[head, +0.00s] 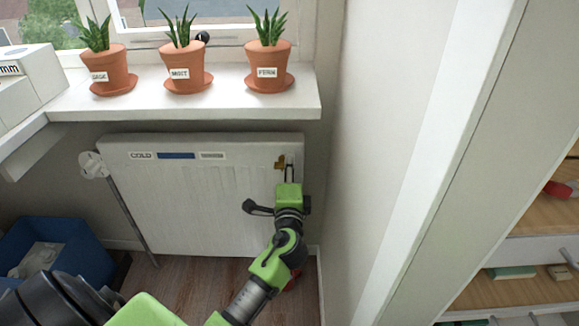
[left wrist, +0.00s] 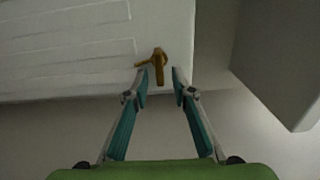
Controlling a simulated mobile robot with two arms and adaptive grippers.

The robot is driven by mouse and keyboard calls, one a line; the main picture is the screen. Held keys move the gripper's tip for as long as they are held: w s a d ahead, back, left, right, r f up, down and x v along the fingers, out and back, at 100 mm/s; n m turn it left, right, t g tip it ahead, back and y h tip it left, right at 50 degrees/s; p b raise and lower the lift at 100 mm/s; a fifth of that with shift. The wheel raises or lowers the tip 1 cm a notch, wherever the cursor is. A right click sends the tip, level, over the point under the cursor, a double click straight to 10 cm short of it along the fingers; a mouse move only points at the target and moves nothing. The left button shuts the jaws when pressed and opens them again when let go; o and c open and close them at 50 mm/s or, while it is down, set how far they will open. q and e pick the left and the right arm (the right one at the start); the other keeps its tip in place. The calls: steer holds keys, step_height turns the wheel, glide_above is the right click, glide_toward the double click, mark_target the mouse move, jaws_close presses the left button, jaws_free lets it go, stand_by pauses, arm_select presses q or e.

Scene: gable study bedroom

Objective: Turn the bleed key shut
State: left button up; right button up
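The brass bleed key (head: 280,162) sits at the upper right corner of the white radiator (head: 190,205), under the window sill. In the left wrist view the bleed key (left wrist: 157,66) has a short side arm pointing left and a stem pointing down. My left gripper (head: 289,170) reaches up to it from below. In the left wrist view the left gripper (left wrist: 161,74) is open, with one fingertip on each side of the key's lower end. I cannot tell whether either finger touches it. My right gripper is not in view.
Several potted plants (head: 187,75) stand on the sill (head: 220,104) above the radiator. A white valve knob (head: 93,165) is at the radiator's left. A blue bin (head: 75,248) stands on the floor at left. The wall (head: 365,140) is close on the right, with shelves beyond.

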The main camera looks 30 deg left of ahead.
arm_select(q)
steer(key=v, duration=1.1)
steer(key=shift+s+d+f, duration=0.1)
